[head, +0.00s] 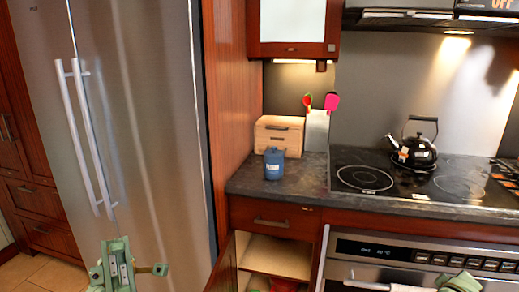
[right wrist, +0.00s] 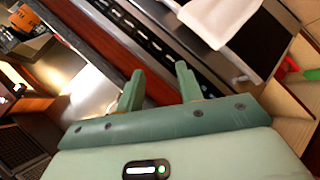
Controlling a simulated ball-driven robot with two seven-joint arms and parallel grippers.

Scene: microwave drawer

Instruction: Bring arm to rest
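My left gripper (head: 122,266) is a green shape at the lower left of the head view, in front of the steel fridge and apart from it. Its fingers cannot be made out clearly. My right gripper shows only as a green part (head: 460,283) at the bottom right edge of the head view, in front of the oven. In the right wrist view its two green fingers (right wrist: 159,70) stand apart with nothing between them, near the oven front (right wrist: 155,45).
The cupboard (head: 280,256) left of the oven (head: 425,252) is open, with a red item inside. A white cloth (right wrist: 215,18) hangs at the oven. The counter holds a blue canister (head: 273,165), wooden box (head: 279,134) and black kettle (head: 415,150). The fridge (head: 150,130) stands left.

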